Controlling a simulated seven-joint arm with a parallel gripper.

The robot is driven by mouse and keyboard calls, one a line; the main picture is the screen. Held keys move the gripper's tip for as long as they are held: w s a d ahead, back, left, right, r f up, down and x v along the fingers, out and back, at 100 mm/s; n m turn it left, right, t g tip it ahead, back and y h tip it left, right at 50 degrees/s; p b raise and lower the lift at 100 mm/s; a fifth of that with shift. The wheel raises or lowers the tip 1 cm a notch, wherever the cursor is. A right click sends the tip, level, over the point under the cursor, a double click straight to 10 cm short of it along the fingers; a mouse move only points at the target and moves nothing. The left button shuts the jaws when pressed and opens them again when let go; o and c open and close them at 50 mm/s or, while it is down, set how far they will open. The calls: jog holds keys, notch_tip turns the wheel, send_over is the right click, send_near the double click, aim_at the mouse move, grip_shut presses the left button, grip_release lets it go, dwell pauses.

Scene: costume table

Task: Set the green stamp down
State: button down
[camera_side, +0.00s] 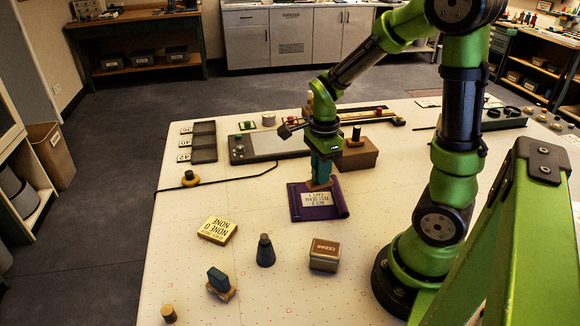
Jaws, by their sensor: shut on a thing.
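My gripper (320,168) points down over the purple mat and is shut on the green stamp (319,186). The stamp shows a tan base below a teal-green part, and is roughly upright. The fingers hide much of its upper part. Just below and in front of it, a pale printed card (314,199) lies on the purple mat (306,214), which has rolled-looking side edges. I cannot tell whether the stamp's base touches the mat or hangs just above it.
A teal block on a tan base (218,279) stands at front left, near a yellow printed block (217,230), a dark cone-shaped weight (265,251) and a cedar tin (324,256). A brown box (358,154) stands close behind my gripper. Bare table lies left of the mat.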

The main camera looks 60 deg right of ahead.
jog(key=w+a+f, duration=0.2)
jog(key=w+a, duration=0.2)
jog(key=a, duration=0.3)
jog(key=w, duration=0.5)
jog(key=w+d+m, duration=0.1)
jog(key=w, duration=0.4)
jog(key=w+d+f+m, duration=0.1)
jog(key=w, duration=0.5)
jog(key=shift+f, duration=1.8)
jog(key=shift+f, duration=0.1)
jog(key=c, duration=1)
grip_release()
jog(key=shift+o, duration=0.2)
